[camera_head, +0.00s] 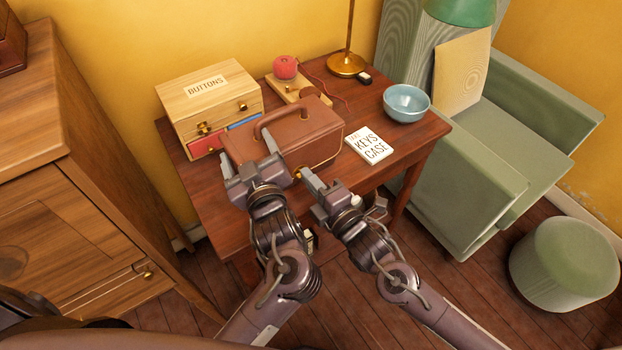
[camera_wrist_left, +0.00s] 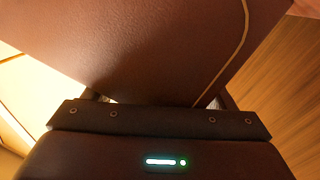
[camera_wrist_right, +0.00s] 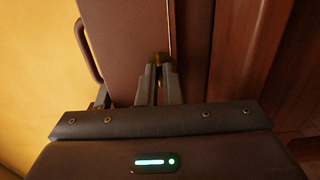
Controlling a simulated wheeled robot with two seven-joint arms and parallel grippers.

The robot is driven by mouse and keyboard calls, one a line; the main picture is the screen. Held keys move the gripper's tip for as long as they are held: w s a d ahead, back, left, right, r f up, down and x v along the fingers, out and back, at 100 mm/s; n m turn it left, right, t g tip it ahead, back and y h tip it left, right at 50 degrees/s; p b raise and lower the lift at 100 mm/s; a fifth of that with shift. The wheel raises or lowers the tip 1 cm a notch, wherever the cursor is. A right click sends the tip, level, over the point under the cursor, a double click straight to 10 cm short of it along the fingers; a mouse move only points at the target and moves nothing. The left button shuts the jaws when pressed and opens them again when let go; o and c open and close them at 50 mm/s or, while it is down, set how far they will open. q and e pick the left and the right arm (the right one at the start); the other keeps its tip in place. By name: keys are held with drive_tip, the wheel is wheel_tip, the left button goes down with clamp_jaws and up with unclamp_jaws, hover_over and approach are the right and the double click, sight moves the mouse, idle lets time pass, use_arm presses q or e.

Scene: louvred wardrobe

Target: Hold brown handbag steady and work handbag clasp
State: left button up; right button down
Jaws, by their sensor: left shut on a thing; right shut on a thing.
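The brown handbag (camera_head: 318,143) stands upright on the wooden table, its arched handle (camera_head: 290,112) raised. My left gripper (camera_head: 250,158) is shut on the left part of the bag, with its fingers spread wide. In the left wrist view the bag's brown leather (camera_wrist_left: 140,50) fills the space between the fingers. The brass handbag clasp (camera_head: 298,173) is on the bag's near side, mostly hidden by my right gripper (camera_head: 304,174). In the right wrist view the narrow fingers close on the clasp (camera_wrist_right: 158,58). Whether the clasp is fastened cannot be told.
A drawer box marked BUTTONS (camera_head: 205,95) stands close behind the bag at left. A KEYS CASE card (camera_head: 369,146) and a blue bowl (camera_head: 406,103) are to its right. A red yarn ball (camera_head: 286,67) and a brass lamp (camera_head: 347,64) stand behind.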

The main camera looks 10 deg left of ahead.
use_arm(q)
drive_tip(key=shift+s+f, duration=0.1)
drive_tip(key=shift+f, duration=0.2)
use_arm(e)
drive_tip(key=c, duration=1.6)
unclamp_jaws()
drive_tip(key=v, duration=1.2)
